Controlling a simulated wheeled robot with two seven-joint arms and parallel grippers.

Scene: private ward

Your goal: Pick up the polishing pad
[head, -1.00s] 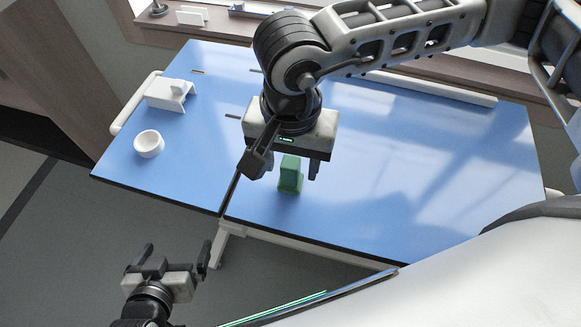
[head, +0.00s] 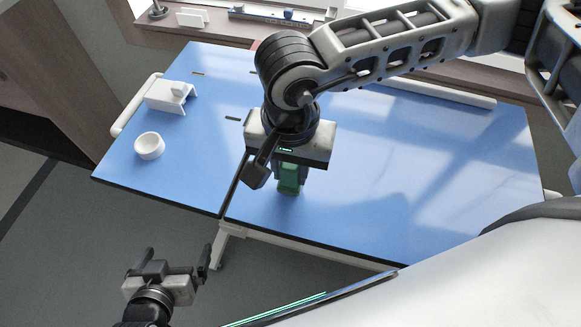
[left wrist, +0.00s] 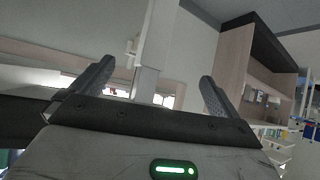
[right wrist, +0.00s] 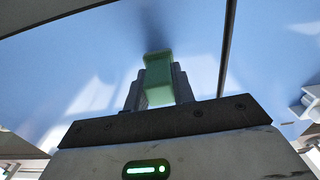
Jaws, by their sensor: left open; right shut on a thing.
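The polishing pad (head: 290,179) is a small green block on the blue table, right of the seam between the table's two panels. In the head view my right gripper (head: 283,178) is over it, with its body hiding the pad's upper part. The right wrist view shows the green pad (right wrist: 158,78) between the two fingers, which are shut on it. I cannot tell whether the pad touches the table. My left gripper (head: 175,258) is open and empty at the lower left, over the floor and away from the table. Its spread fingers (left wrist: 150,90) also show in the left wrist view.
The blue table (head: 400,190) is mostly bare on its right panel. A white cup (head: 149,146) and a white stand-like object (head: 170,96) sit on its left panel. A sill with small items (head: 275,14) runs along the back.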

